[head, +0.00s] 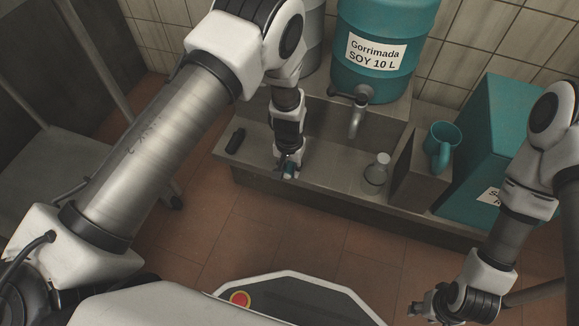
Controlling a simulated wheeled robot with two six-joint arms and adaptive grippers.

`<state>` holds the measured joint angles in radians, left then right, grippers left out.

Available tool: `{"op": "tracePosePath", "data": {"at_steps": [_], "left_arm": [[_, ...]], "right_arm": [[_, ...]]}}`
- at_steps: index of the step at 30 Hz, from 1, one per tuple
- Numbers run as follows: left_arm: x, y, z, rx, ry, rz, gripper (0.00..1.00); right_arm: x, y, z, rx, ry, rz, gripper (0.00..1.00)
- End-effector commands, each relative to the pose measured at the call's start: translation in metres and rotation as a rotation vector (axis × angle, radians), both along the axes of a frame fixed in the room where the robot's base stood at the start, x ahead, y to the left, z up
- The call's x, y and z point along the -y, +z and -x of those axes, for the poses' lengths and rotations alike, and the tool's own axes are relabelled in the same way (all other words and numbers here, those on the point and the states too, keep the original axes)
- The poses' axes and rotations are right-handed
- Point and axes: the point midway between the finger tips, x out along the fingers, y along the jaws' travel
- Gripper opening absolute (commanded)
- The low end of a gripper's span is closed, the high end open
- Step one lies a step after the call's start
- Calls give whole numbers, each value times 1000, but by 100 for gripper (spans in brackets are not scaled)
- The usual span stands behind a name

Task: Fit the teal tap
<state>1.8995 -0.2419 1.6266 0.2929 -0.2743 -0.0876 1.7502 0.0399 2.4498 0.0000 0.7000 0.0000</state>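A teal drum (385,75) labelled "Gorrimada SOY 10 L" stands on a raised ledge at the back. A grey metal spout with a dark cross handle (356,112) is at its lower front. My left gripper (289,173) points down at the counter below the drum, left of the spout. A small teal piece (290,168), perhaps the teal tap, shows at its fingertips; most of it is hidden, and I cannot tell whether it is gripped. My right gripper (420,308) is at the bottom right, away from the counter; its fingers are too small and dark to judge.
A small black cylinder (236,140) lies on the counter's left end. A clear glass vessel (376,172) stands right of my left gripper. A large teal container (490,150) stands at the right.

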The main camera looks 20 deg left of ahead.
Motion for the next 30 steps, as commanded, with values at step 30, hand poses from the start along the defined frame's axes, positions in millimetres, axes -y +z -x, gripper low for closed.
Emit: {"op": "tracePosePath", "data": {"at_steps": [30], "left_arm": [[0, 54, 0, 0, 0, 0, 0]], "right_arm": [[0, 56, 0, -1, 0, 0, 40]]}}
